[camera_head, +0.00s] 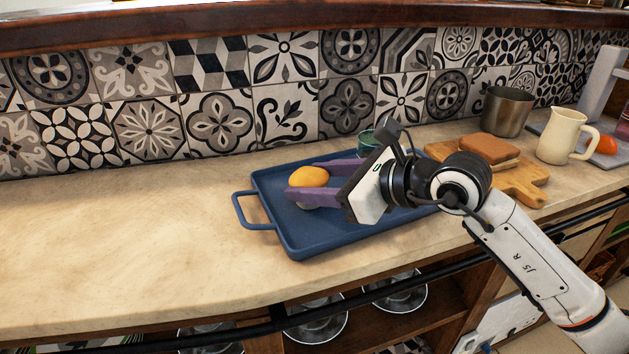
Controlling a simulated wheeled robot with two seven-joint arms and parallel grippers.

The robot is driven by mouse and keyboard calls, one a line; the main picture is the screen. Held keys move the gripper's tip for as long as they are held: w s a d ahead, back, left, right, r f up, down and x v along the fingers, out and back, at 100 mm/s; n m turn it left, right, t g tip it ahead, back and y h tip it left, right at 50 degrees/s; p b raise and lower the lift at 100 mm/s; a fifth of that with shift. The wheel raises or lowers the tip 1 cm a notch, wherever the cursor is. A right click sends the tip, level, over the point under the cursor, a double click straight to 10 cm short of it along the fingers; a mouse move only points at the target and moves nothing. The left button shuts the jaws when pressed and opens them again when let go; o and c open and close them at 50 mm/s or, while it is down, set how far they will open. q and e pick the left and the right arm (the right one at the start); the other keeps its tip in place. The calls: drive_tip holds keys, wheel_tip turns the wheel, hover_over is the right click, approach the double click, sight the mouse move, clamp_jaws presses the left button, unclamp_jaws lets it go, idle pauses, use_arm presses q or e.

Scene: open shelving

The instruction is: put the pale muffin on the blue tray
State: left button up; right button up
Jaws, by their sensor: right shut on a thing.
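The pale muffin (309,176) has a yellow-orange top and is at the left part of the blue tray (284,234). My right gripper (306,181) has its purple fingers on both sides of the muffin and is shut on it. The muffin's lower part is partly hidden by the near finger, and I cannot tell if its base touches the tray. The blue tray lies on the counter with a handle at its left end; its right part is hidden behind my right arm. My left gripper is not in view.
A dark green cup (371,144) stands behind my gripper. To the right are a wooden board (527,187) with a brown-topped block-shaped food (488,150), a metal cup (507,111) and a cream pitcher (562,136). The counter left of the tray is clear. A tiled wall stands behind.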

drive_tip(key=shift+f, duration=0.2)
drive_tip(key=o, duration=1.1)
drive_tip(key=shift+r, duration=0.1)
drive_tip(key=shift+c, duration=0.2)
drive_tip(key=shift+r, duration=0.3)
drive_tip(key=v, duration=1.2)
drive_tip(key=shift+f, duration=0.2)
